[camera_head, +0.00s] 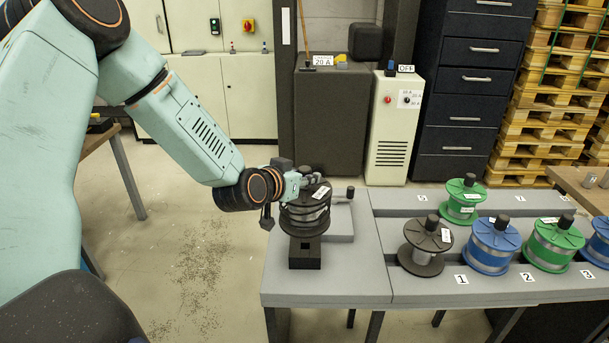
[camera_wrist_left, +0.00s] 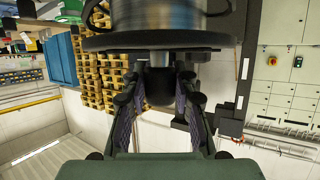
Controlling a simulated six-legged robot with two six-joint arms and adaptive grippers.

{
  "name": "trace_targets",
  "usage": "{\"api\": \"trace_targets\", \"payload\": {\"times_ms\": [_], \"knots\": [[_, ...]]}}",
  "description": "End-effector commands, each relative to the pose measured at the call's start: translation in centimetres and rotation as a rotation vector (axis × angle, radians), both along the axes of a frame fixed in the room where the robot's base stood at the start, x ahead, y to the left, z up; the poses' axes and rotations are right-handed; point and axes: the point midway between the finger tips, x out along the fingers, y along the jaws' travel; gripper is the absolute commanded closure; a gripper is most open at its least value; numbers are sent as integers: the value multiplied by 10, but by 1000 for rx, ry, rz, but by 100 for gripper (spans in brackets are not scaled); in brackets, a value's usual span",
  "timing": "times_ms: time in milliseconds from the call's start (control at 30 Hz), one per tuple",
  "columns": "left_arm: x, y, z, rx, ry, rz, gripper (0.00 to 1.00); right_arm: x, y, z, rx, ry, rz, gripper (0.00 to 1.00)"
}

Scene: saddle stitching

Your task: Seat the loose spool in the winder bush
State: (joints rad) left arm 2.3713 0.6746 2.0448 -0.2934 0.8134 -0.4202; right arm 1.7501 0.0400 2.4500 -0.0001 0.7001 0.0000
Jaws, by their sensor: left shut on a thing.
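A black spool (camera_head: 304,212) with a white label on its top flange is upright above a black block (camera_head: 305,254), which looks like the winder bush, on the grey table. My left gripper (camera_head: 307,180) is shut on the knob on the spool's top. In the left wrist view, the fingers (camera_wrist_left: 160,88) close on both sides of the dark knob, and the spool's flange (camera_wrist_left: 155,41) and silvery winding show beyond. The spool's lower flange hides the block's top, so I cannot tell whether they touch. My right gripper is not in view.
A second black spool (camera_head: 425,245), a green spool (camera_head: 463,198), a blue spool (camera_head: 492,245) and another green spool (camera_head: 553,243) stand at right on the numbered grey rack (camera_head: 400,290). A grey raised plate (camera_head: 341,222) with a small black knob (camera_head: 350,192) lies just right of the held spool.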

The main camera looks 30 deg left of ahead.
Motion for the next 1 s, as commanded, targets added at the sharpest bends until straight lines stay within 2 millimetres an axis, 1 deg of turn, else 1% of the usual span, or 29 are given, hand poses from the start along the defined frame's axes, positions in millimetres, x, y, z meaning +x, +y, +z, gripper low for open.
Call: {"api": "trace_targets", "payload": {"times_ms": [33,100,500,667,1000], "knots": [[2,1,-3,4,-10,1,100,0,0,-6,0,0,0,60],[2,1,-8,4,-10,1,100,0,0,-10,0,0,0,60],[2,1,-35,3,-10,0,100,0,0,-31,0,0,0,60],[2,0,-39,3,-11,0,100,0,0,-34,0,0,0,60],[2,1,-39,3,-11,0,100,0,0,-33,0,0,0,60]]}}
